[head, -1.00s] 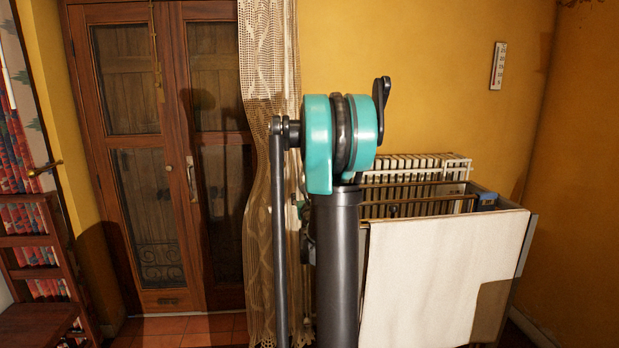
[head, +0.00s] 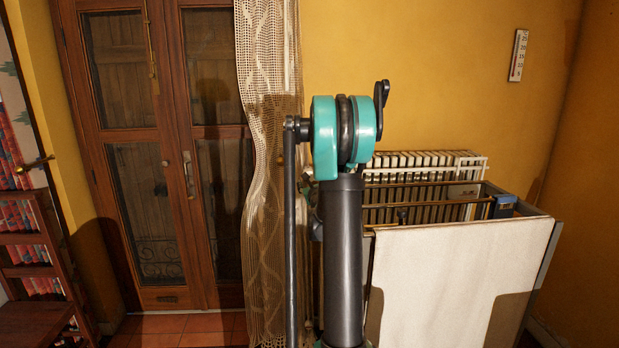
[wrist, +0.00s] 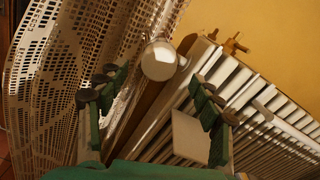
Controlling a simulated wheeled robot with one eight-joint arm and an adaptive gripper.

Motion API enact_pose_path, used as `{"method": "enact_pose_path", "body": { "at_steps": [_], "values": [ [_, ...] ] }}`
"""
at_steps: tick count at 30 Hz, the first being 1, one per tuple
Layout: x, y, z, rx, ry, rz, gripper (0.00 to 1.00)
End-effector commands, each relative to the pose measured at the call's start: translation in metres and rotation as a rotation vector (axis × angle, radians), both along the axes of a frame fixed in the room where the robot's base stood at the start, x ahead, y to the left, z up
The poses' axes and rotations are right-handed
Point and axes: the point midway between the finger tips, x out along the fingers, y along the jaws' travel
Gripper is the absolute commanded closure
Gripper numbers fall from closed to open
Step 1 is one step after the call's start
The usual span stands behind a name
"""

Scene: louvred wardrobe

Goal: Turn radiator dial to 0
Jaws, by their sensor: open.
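In the wrist view a round white knob, which looks like the radiator dial (wrist: 159,60), sits at the end of the radiator (wrist: 270,100). Its numbers and setting cannot be read. My gripper (wrist: 158,78) is open, with one green and dark finger to the left of the dial and the other to its right. The dial shows between and just beyond the fingertips; I see no clear contact. In the head view the radiator (head: 425,160) stands against the yellow wall, and my arm hides the gripper and the dial.
A rack (head: 548,255) with a white cloth (head: 440,285) stands in front of the radiator. A lace curtain (head: 262,200) hangs close on the left, and it also shows beside the left finger in the wrist view (wrist: 50,90). Wooden glazed doors (head: 175,130) are behind.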

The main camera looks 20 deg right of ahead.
Motion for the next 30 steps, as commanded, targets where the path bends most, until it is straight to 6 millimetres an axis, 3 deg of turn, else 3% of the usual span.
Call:
{"method": "enact_pose_path", "body": {
  "at_steps": [3,9,23,30],
  "values": [
    [0.023,-0.006,0.000,0.000,0.000,0.000,0.34],
    [0.049,-0.012,0.000,0.001,0.000,-0.001,0.34],
    [0.061,-0.015,0.000,0.001,0.000,-0.001,0.34],
    [0.061,-0.015,0.000,0.001,0.000,-0.001,0.63]
  ]
}}
